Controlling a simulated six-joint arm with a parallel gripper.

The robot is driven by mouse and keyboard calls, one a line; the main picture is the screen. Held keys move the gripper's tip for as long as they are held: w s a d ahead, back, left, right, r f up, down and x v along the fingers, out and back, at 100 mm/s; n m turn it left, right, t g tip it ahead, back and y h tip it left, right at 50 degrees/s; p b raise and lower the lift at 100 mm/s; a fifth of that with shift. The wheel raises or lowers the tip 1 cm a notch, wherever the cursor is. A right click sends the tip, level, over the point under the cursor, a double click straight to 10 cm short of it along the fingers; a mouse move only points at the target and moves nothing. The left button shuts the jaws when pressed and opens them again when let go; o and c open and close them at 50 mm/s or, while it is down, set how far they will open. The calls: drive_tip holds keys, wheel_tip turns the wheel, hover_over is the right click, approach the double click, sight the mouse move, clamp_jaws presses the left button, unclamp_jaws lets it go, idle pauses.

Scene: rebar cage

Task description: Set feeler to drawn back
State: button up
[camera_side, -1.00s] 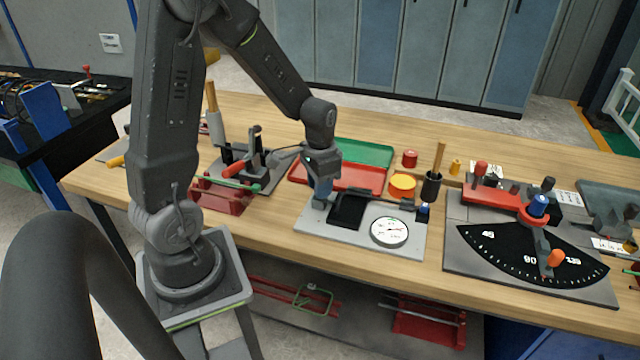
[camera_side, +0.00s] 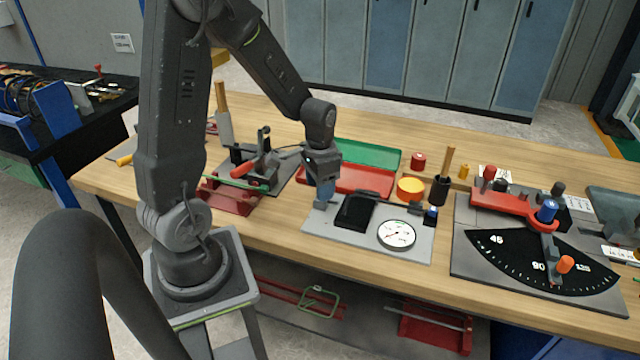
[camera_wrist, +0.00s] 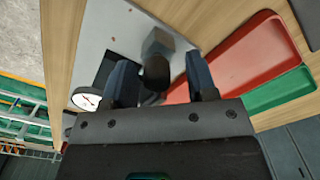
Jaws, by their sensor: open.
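The gauge fixture is a grey plate (camera_side: 410,250) on the bench with a white dial (camera_side: 397,234) and a black square part (camera_side: 356,210). A thin dark bar (camera_side: 392,205), which may be the feeler, runs along its back edge. My gripper (camera_side: 324,199) points down at the plate's left end. In the wrist view my gripper (camera_wrist: 161,82) has its fingers apart. A dark rounded knob (camera_wrist: 156,73) shows between them, in front of a grey block (camera_wrist: 158,42). I cannot tell whether the fingers touch the knob. The dial also shows there (camera_wrist: 86,101).
A red tray (camera_side: 360,178) and a green tray (camera_side: 365,152) lie behind the plate. A dark holder with a wooden handle (camera_side: 441,188) stands near its right end. A red clamp fixture (camera_side: 228,194) is left, and a black angle scale (camera_side: 545,262) is right.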

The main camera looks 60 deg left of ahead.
wheel_tip(320, 180, up, 14)
idle(0.6)
drive_tip(key=s+d+r+t, duration=0.2)
drive_tip(key=s+d, duration=0.2)
drive_tip(key=d, duration=0.3)
drive_tip(key=s+d+r+t, duration=0.2)
drive_tip(key=s+d, duration=0.3)
drive_tip(key=d, duration=0.3)
drive_tip(key=shift+s+d+r+t, duration=0.2)
drive_tip(key=shift+d+t, duration=0.05)
drive_tip(key=shift+t, duration=0.55)
